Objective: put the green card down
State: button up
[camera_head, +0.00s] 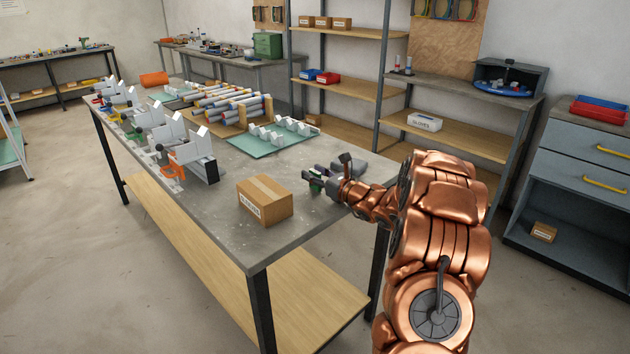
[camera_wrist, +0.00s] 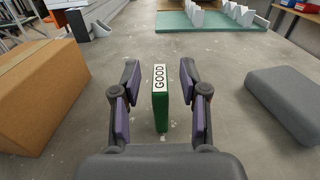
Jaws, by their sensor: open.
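The green card (camera_wrist: 160,112) stands upright on the grey table in the wrist view, with a white top label reading "GOOD". My gripper (camera_wrist: 160,95) is open, with one finger on each side of the card. Gaps show between the card and both fingers. In the head view my gripper (camera_head: 320,183) is low over the table near its right end. The green card (camera_head: 316,186) is mostly hidden there by the fingers.
A cardboard box (camera_head: 265,200) stands left of my gripper. A dark grey block (camera_wrist: 286,98) lies to its right. A green mat (camera_head: 273,146) with white holders is further back. Clamps (camera_head: 182,160) line the left table edge. Bare table (camera_wrist: 185,50) lies ahead.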

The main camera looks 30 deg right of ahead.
grip_shut()
dwell(0.5)
